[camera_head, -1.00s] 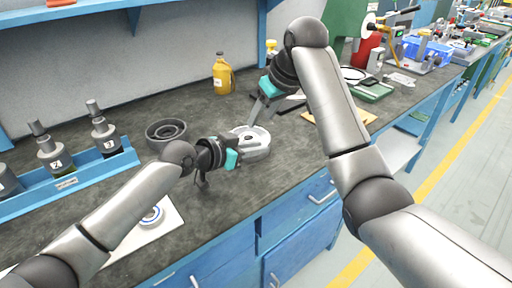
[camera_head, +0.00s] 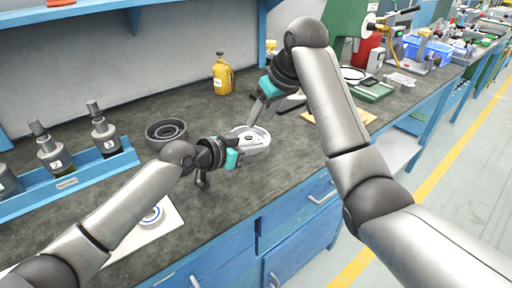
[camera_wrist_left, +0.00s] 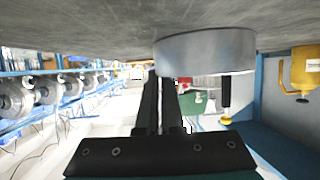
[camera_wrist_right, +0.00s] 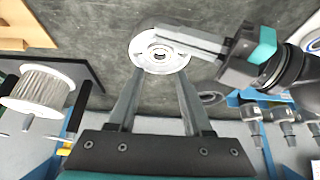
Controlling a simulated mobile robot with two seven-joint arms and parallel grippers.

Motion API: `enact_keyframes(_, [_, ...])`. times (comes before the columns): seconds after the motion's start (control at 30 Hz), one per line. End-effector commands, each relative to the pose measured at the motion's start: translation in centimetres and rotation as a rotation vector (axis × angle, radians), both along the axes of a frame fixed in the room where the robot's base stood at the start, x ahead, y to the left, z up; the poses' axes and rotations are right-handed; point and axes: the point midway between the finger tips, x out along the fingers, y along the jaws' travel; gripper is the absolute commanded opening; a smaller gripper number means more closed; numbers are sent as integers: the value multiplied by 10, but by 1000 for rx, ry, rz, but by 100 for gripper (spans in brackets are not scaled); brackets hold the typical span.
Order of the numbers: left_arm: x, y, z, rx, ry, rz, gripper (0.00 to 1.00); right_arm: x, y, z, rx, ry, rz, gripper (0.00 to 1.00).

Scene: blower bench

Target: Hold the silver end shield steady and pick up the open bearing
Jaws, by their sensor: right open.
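The silver end shield (camera_head: 259,150) lies on the grey bench, round and shallow. It fills the upper middle of the right wrist view (camera_wrist_right: 150,62). A small metal ring with a dark hole, apparently the open bearing (camera_wrist_right: 160,53), sits at its centre. My left gripper (camera_head: 235,152) is at the shield's near side, its nearly closed fingers reaching the rim; it seems shut on the shield, though the contact is partly hidden. The left wrist view shows the shield's side wall (camera_wrist_left: 215,50) beyond the fingers. My right gripper (camera_head: 256,112) is open and empty, pointing down above the shield.
A dark ringed part (camera_head: 166,132) lies left of the shield. A blue rack (camera_head: 85,177) holds several bottles. A yellow bottle (camera_head: 222,75) stands behind. A blue-and-white ring (camera_head: 152,215) lies on white paper near the front.

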Motion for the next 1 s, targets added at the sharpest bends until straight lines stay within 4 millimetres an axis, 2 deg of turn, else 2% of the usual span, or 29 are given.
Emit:
enact_keyframes(0.83, [-1, 1, -4, 6, 8, 0, 0, 0, 0, 0, 0, 0, 0, 50])
enact_keyframes(0.87, [-1, 1, -4, 6, 8, 0, 0, 0, 0, 0, 0, 0, 0, 51])
enact_keyframes(1.0, [-1, 1, -5, 7, 9, 0, 0, 0, 1, -1, -4, -2, -19, 67])
